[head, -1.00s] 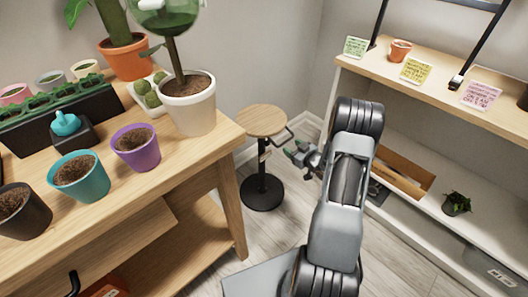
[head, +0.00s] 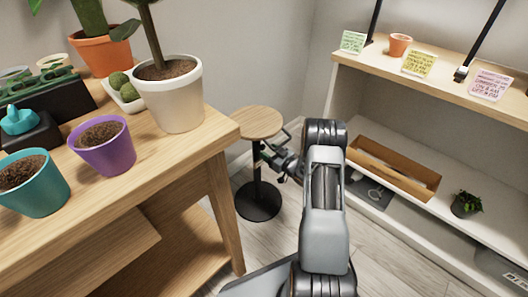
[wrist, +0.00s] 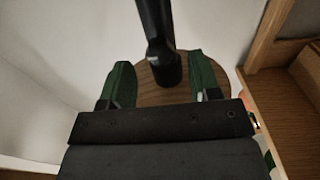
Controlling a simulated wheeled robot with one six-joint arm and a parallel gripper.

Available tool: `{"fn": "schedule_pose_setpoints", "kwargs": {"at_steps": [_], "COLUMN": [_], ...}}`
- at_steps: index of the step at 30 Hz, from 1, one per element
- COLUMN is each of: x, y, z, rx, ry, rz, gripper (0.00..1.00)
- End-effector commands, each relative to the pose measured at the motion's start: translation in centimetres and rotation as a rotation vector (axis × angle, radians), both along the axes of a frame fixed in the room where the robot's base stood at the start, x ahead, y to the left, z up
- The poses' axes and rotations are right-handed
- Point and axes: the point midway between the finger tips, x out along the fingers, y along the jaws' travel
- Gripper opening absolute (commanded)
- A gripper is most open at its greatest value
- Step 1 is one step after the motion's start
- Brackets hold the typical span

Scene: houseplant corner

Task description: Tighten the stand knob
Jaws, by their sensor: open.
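The stand (head: 258,122) has a round wooden top, a black post and a round black base (head: 258,203). It stands upright on the floor beyond the workbench corner. My gripper (head: 268,148) is beside the upper post, just below the top's right edge. In the wrist view its green fingers (wrist: 158,66) are spread wide and empty. The black post (wrist: 155,25) with its thicker collar (wrist: 163,66) shows between and beyond the fingers, touching neither as far as I can see. I cannot make out the stand knob clearly in either view.
The workbench (head: 190,160) is close on the left, with a white pot (head: 172,105), a purple pot (head: 103,147) and a teal pot (head: 35,190). A shelf unit (head: 450,85) stands on the right, holding a wooden box (head: 395,165). Some floor is clear around the stand.

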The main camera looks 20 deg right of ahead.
Motion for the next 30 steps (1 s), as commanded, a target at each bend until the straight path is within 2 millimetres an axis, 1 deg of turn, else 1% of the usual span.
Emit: {"fn": "schedule_pose_setpoints", "kwargs": {"at_steps": [1,3,9,20,23,30], "x": [0.7,1.5,2.8,3.1,3.1,3.1], "y": [0.4,0.6,1.1,1.2,1.2,1.2], "z": [-0.2,-0.2,0.0,0.1,0.1,0.0], "rx": [-0.001,-0.001,-0.001,0.0,0.0,0.0], "ry": [-0.003,-0.001,-0.001,0.0,0.0,0.0], "rz": [0.002,0.0,-0.001,-0.002,-0.002,-0.002], "gripper": [0.57,0.57,0.57,0.57,0.49,0.26]}}
